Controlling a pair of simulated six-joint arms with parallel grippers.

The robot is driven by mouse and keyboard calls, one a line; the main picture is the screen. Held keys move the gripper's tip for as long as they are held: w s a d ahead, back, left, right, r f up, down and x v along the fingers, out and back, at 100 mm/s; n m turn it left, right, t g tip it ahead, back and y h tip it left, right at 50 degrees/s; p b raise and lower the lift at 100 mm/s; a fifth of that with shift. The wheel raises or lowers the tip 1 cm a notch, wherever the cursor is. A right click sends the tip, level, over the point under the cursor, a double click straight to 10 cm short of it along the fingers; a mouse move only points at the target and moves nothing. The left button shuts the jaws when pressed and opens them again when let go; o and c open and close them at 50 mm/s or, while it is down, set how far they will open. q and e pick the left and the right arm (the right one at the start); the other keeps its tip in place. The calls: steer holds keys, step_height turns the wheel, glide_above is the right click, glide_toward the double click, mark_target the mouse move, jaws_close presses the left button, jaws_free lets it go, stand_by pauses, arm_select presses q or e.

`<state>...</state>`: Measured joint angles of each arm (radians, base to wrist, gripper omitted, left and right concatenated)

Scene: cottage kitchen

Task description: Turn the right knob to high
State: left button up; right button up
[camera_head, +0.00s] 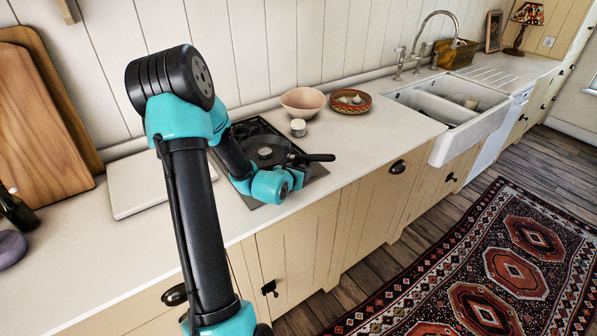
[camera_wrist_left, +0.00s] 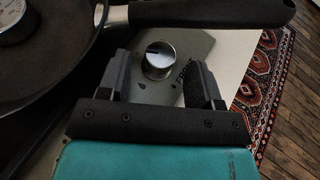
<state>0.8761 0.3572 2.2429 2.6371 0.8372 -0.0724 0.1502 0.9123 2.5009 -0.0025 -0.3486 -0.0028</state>
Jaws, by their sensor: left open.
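The right knob (camera_wrist_left: 158,60) is a round silver knob on the grey hob plate, with a dark mark on its top, in the left wrist view. My left gripper (camera_wrist_left: 162,80) is open, its fingers on either side of the knob with gaps between. I cannot tell how far down the fingertips reach. In the head view the hob (camera_head: 318,170) is partly behind my left arm, and the knob and fingertips are hidden. My right gripper is in neither view.
A dark pan (camera_head: 268,150) sits on the hob, its black handle (camera_head: 315,158) pointing right, just beyond the knob (camera_wrist_left: 210,13). A small jar (camera_head: 298,127), a pink bowl (camera_head: 303,102) and a patterned dish (camera_head: 349,102) stand behind. The counter edge is close in front.

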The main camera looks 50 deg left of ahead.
arm_select(q)
steer(key=shift+w+a+f, duration=0.15)
steer(key=shift+w+f, duration=0.05)
steer(key=shift+w, duration=0.15)
steer(key=c, duration=0.9)
